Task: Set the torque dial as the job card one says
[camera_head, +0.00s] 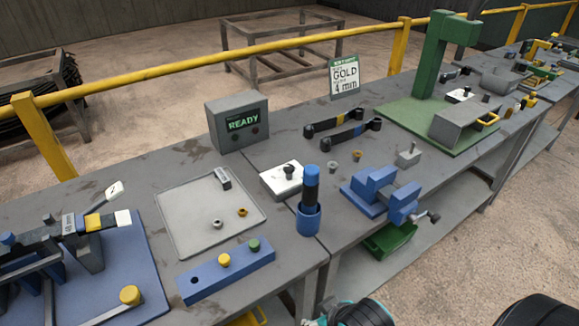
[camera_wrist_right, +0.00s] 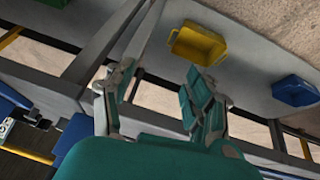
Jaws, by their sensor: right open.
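The job card (camera_head: 345,76) stands upright at the back of the bench in the head view. It has a green header and reads "GOLD" and "4 mm"; its smaller print is too small to read. A white box with a black knob (camera_head: 289,171) sits on the bench left of the blue vise. It looks like a dial, but its marks are too small to read. A similar white plate with a dark knob (camera_head: 460,95) is by the green press. My right gripper (camera_wrist_right: 158,98) is open and empty in the right wrist view, away from both knobs. My left gripper is not in view.
A grey box reading "READY" (camera_head: 238,121) stands behind the tray (camera_head: 180,232). The blue vise (camera_head: 381,191), a blue cup holding a blue-handled tool (camera_head: 309,205) and a blue block with pegs (camera_head: 227,272) crowd the front. The wrist view shows a yellow bin (camera_wrist_right: 197,45) and a blue bin (camera_wrist_right: 296,91).

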